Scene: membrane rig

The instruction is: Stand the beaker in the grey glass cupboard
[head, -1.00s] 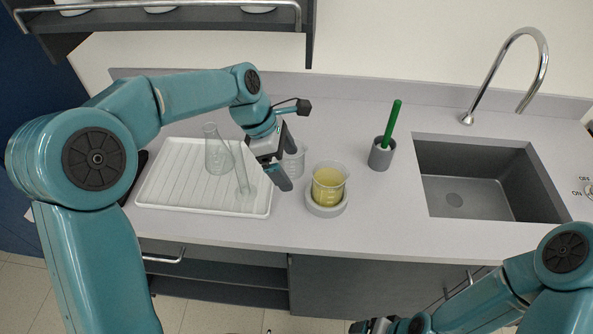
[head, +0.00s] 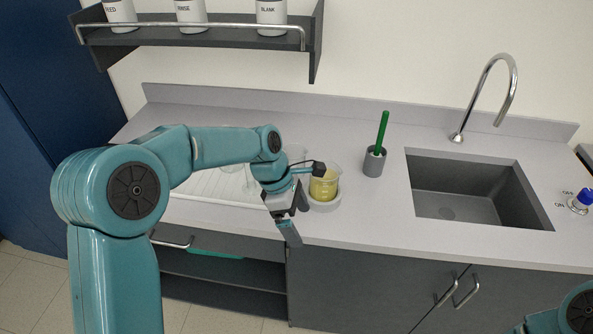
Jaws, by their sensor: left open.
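My left gripper (head: 289,225) is open and empty, pointing down at the worktop's front edge, nearer to me than both beakers. Below the worktop is a grey cupboard front (head: 365,290) with closed doors on the right and an open shelved bay (head: 225,285) on the left. I cannot tell which is the glass cupboard. My right gripper is out of view.
A white ribbed tray (head: 208,187) with glassware lies behind my left arm. A grey pot (head: 374,162) holds a green-handled tool. A sink (head: 465,190) with a tall tap is at right. A wall shelf (head: 200,38) with labelled jars hangs above left.

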